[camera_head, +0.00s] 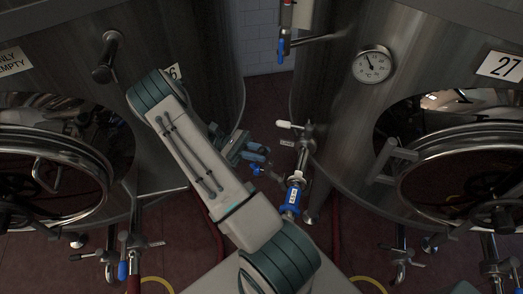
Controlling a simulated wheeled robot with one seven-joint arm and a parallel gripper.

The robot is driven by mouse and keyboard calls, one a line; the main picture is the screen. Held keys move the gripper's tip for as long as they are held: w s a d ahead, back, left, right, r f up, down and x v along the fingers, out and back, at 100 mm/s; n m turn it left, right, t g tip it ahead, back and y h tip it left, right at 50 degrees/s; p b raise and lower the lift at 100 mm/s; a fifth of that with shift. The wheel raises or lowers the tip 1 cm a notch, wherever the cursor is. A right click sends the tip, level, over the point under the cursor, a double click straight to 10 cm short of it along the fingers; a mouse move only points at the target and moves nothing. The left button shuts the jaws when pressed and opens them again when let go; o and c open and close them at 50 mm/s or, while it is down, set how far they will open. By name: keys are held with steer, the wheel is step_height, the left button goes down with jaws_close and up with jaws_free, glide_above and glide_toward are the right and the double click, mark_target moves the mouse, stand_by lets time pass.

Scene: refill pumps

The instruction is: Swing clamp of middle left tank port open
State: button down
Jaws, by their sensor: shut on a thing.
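My arm reaches up from the bottom of the picture, in front of the left steel tank (215,50). My gripper (262,156) is at that tank's right side, low down, in the gap between the two tanks. It is shut on a small part there, which I take for the clamp of the tank port. The clamp and port are mostly hidden behind my gripper and wrist, so I cannot tell how far the clamp is swung. Small blue parts show around the fingertips.
On the right tank (340,125), a valve with a white lever (290,125) and a blue-banded fitting (291,196) stand just right of my gripper. A pipe with a blue handle (281,48) hangs above. Round hatches (458,160) flank both sides. Red hoses cross the floor.

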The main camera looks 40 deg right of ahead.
steer(key=shift+w+a+f+g, duration=0.15)
steer(key=shift+w+g, duration=0.15)
stand_by(0.4)
steer(key=c, duration=1.3)
jaws_free()
step_height(320, 180, up, 4)
steer(key=shift+a+f+b, duration=0.1)
steer(key=shift+f+b, duration=0.05)
steer(key=shift+b, duration=0.25)
steer(key=s+d+r, duration=0.6)
steer(key=s+r, duration=0.1)
steer(key=s, duration=0.3)
steer(key=shift+b, duration=0.3)
steer(key=shift+r, duration=0.15)
steer(key=shift+w, duration=0.1)
